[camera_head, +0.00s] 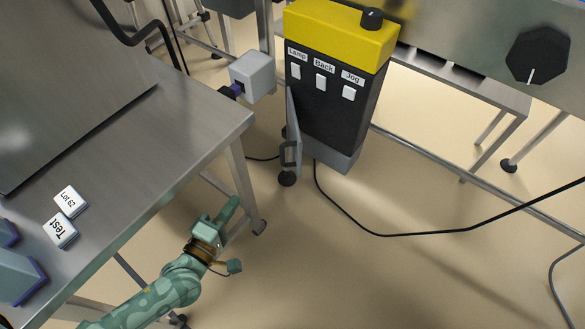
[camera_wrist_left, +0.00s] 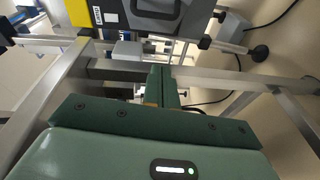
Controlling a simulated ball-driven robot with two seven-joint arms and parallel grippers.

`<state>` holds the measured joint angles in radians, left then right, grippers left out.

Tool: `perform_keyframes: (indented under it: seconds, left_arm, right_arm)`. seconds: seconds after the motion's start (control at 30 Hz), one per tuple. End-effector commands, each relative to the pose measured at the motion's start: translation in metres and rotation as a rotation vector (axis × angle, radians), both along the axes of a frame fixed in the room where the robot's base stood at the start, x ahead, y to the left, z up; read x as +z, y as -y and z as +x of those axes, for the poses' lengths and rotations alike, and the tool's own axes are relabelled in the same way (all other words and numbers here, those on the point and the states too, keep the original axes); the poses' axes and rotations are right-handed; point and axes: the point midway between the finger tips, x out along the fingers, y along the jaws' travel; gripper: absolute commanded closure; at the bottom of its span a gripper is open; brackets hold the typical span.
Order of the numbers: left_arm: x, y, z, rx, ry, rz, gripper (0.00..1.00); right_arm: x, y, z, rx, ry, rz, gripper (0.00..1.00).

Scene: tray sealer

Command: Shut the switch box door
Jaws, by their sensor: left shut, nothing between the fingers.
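The switch box (camera_head: 335,115) is black with a yellow top, a black knob (camera_head: 372,17) and three white switches labelled Lamp, Back and Jog. Its narrow grey door (camera_head: 292,120) stands open at the box's left edge, seen nearly edge-on, with a dark handle (camera_head: 290,155) low on it. The door's face and handle (camera_wrist_left: 158,8) also show at the top of the left wrist view. My left gripper (camera_head: 231,206) is shut and empty, below and left of the door, apart from it. Its closed fingers (camera_wrist_left: 162,85) show in the left wrist view. My right gripper is not in view.
A steel table (camera_head: 165,130) fills the left, with its corner and leg close to my left arm. A grey socket box (camera_head: 252,75) stands between table and switch box. A black cable (camera_head: 385,235) crosses the floor. Floor in front of the switch box is mostly clear.

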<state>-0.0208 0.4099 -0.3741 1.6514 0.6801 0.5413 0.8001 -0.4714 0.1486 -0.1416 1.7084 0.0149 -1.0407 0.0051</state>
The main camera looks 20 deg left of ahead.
Motion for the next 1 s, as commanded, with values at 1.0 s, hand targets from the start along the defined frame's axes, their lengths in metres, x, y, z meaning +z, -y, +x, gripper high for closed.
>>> perform_keyframes:
  seconds: [1.0]
  left_arm:
    - [-0.001, 0.045, 0.128, 0.013, 0.029, -0.095, 1.0]
  right_arm:
    - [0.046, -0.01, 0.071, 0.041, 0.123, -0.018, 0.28]
